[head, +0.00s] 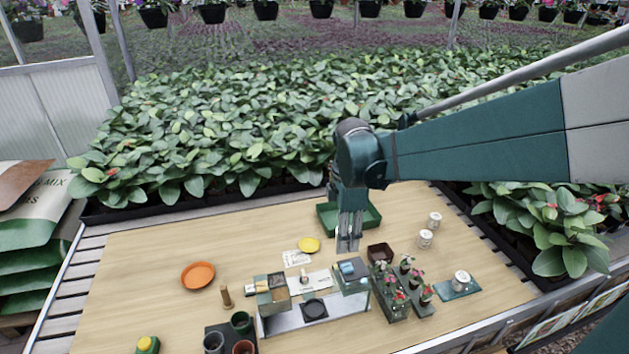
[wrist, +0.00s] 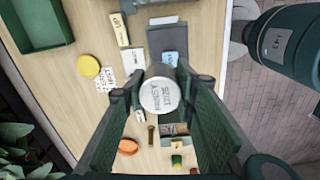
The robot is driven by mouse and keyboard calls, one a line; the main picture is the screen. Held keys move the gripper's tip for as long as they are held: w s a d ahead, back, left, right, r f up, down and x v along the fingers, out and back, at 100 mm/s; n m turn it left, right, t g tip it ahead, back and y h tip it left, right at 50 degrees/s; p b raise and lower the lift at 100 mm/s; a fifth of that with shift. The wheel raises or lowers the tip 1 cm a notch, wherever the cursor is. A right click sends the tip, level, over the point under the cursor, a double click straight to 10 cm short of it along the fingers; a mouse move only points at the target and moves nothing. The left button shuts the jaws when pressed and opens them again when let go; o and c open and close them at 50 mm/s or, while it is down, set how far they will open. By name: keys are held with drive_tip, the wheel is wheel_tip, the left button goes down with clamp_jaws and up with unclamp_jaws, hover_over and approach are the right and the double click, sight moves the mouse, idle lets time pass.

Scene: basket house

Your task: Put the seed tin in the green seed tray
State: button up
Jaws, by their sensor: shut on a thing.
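My gripper (head: 348,243) is shut on the seed tin (wrist: 160,96), a round tin with a pale, lettered top. The wrist view shows the tin between both fingers of my gripper (wrist: 161,92). In the head view I cannot make the tin out clearly at the fingertips. The green seed tray (head: 372,219) lies on the table just behind my gripper, which hides part of it. The tray also shows at the upper left of the wrist view (wrist: 62,38), apart from the tin.
A yellow disc (head: 309,245) and white card (head: 296,258) lie left of my gripper. A brown box (head: 381,252), potted plants (head: 400,290) and white tins (head: 425,239) stand to the right. A box stand (head: 315,318) is in front. An orange dish (head: 198,276) sits left.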

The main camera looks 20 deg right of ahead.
drive_tip(key=w+d+f+p, duration=0.1)
drive_tip(key=w+d, duration=0.5)
drive_tip(key=w, duration=0.6)
drive_tip(key=w+d+f+p, duration=0.2)
drive_tip(key=w+d, duration=0.3)
drive_tip(key=w, duration=0.6)
drive_tip(key=w+d+f+p, duration=0.1)
drive_tip(key=w+d, duration=0.5)
drive_tip(key=w, duration=0.6)
wheel_tip(320, 180, down, 11)
drive_tip(key=shift+w+a+f, duration=0.15)
drive_tip(key=shift+a, duration=0.05)
drive_tip(key=shift+f, duration=0.1)
drive_tip(key=shift+f+b, duration=0.4)
drive_tip(key=shift+f, duration=2.6)
drive_tip(key=shift+f, duration=1.9)
drive_tip(key=shift+f+b, duration=0.15)
drive_tip(key=shift+b, duration=0.2)
